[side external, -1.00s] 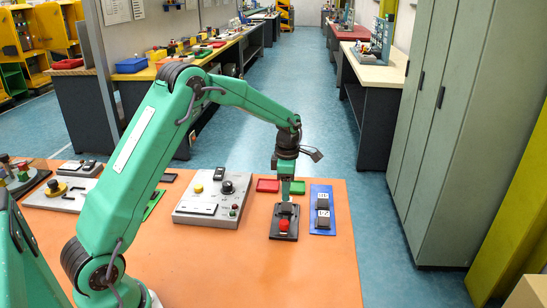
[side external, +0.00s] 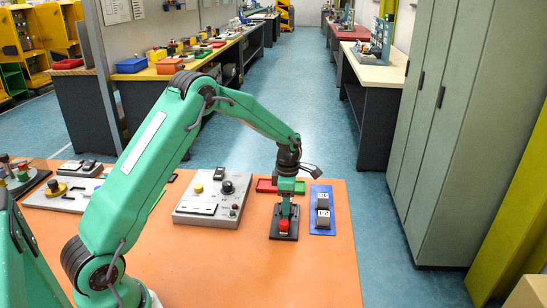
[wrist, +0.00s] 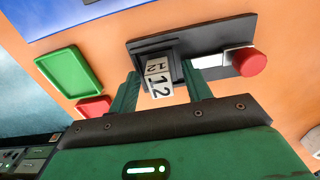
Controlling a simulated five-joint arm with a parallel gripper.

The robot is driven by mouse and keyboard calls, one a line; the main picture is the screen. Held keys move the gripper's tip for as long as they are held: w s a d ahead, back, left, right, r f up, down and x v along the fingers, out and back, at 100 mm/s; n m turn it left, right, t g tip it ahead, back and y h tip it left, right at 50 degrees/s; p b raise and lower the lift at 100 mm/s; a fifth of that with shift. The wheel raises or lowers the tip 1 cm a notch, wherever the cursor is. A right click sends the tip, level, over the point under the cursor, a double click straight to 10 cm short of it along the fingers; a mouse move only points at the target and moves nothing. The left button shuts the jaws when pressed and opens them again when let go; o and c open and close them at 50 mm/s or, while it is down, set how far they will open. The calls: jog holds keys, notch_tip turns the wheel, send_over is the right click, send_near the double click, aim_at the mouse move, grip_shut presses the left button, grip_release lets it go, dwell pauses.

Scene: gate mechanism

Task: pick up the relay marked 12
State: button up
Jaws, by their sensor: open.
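The relay marked 12 (wrist: 158,80) is a small block with white faces and black digits, and a dark side. It stands in a dark base plate (wrist: 208,38), which also shows in the side external view (side external: 275,235). My gripper (wrist: 161,70) is open, one finger on each side of the relay. Gaps show between fingers and relay, so I see no grip. In the side external view my gripper (side external: 284,213) reaches down to the plate and largely hides the relay.
A red button (wrist: 250,61) sits on the same plate, close to one finger. A blue board (side external: 322,228) with two dark labelled blocks lies to the right. A green tray (wrist: 70,72) and a red tray (wrist: 93,107) lie nearby. A grey control panel (side external: 212,203) is to the left.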

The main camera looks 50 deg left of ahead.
grip_shut()
jog(key=shift+r, duration=0.2)
jog(key=shift+r, duration=0.55)
jog(key=r, duration=0.1)
jog(key=d+r, duration=0.1)
jog(key=r, duration=0.1)
jog(key=shift+s+r, duration=0.15)
jog(key=s+d+r, duration=0.3)
jog(key=d+r, duration=0.3)
jog(key=d, duration=0.4)
jog(key=shift+s+r, duration=0.15)
jog(key=shift+s, duration=0.25)
